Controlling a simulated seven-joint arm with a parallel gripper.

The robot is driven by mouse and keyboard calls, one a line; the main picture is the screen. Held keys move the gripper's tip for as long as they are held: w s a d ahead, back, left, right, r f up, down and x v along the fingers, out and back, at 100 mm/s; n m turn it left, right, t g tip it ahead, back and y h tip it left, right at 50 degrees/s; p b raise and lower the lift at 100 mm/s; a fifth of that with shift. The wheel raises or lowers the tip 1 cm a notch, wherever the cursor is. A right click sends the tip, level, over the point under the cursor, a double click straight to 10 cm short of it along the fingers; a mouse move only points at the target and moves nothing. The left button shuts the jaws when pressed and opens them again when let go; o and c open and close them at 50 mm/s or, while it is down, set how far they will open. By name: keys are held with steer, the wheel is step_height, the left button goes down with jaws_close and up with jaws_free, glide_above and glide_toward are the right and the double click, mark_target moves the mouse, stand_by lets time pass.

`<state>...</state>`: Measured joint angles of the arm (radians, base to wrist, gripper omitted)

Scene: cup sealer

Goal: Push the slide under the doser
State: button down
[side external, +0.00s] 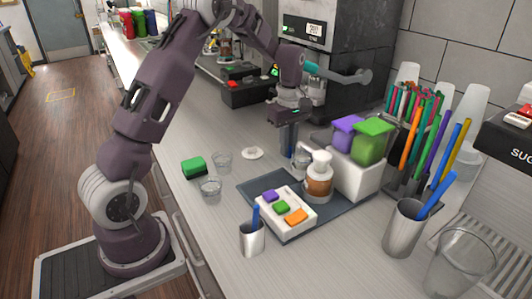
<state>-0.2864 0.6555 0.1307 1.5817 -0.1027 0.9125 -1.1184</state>
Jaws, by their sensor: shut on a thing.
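My gripper (289,150) points down over the back of the counter, left of the white box with purple and green containers (358,172). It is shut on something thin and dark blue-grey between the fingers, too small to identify. The pump bottle (318,182) with amber contents stands in front of the gripper on a dark tray (250,184). I cannot tell for certain which part is the slide or which is the doser; the area under my gripper is partly hidden by the pump bottle.
A white block with coloured buttons (285,212) lies on the tray. Clear glasses (210,190), a green sponge (194,167) and metal cups (404,228) stand around it. A rack of coloured straws (415,140) is at right. The counter's front left is clear.

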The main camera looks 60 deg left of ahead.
steer(key=shift+w, duration=1.45)
steer(key=c, duration=1.5)
jaws_free()
steer(key=shift+o, duration=0.2)
step_height(320, 180, up, 7)
steer(key=shift+r, duration=0.1)
